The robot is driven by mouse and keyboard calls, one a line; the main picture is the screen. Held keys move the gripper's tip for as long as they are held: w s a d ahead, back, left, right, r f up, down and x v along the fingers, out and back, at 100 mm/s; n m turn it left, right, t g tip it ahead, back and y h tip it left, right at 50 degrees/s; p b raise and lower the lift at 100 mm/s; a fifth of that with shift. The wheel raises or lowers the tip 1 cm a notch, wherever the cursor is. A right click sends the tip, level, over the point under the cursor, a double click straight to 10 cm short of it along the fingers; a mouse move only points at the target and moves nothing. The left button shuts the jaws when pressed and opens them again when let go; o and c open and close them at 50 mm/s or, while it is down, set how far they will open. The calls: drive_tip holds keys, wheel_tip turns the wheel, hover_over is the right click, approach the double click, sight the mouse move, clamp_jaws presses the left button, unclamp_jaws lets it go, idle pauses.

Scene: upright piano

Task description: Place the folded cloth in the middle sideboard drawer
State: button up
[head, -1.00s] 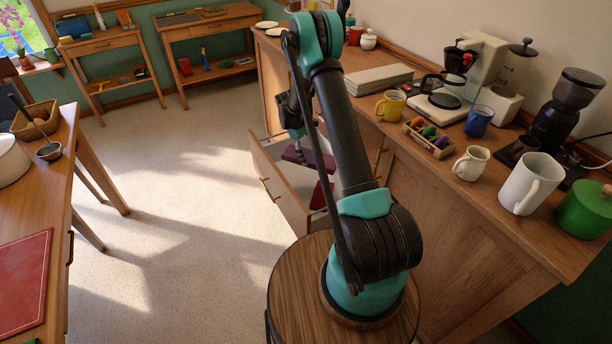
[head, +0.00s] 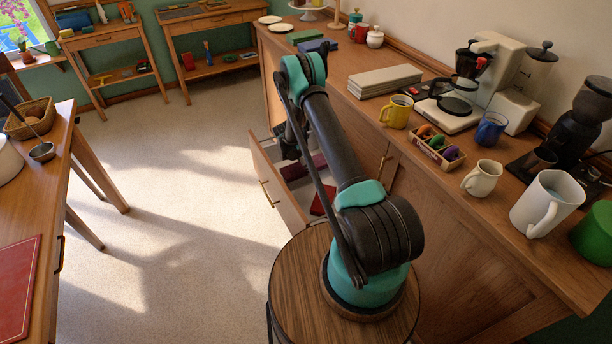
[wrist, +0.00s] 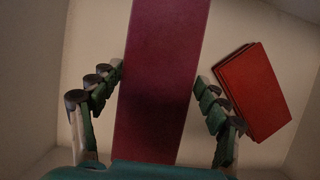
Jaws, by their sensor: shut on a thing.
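The folded cloth (wrist: 165,50) is a flat maroon-purple strip, seen between my gripper's fingers in the wrist view. It also shows in the head view (head: 303,168), inside the open sideboard drawer (head: 271,190). My gripper (wrist: 160,78) is shut on the cloth, with green-padded fingers along both sides. The drawer's pale floor and walls surround the gripper and cloth in the wrist view. Whether the cloth touches the floor I cannot tell. A red flat item (wrist: 253,90), like a book, lies in the drawer to the right of the cloth.
The sideboard top (head: 420,190) holds grey stacked slabs (head: 384,81), a yellow mug (head: 397,112), a small crate (head: 437,148) and a coffee machine (head: 478,85). The arm passes near the top's edge. Open floor (head: 190,210) lies to the left of the drawer.

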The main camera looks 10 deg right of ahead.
drive_tip(key=shift+f, duration=2.55)
drive_tip(key=shift+f, duration=0.1)
drive_tip(key=o, duration=1.3)
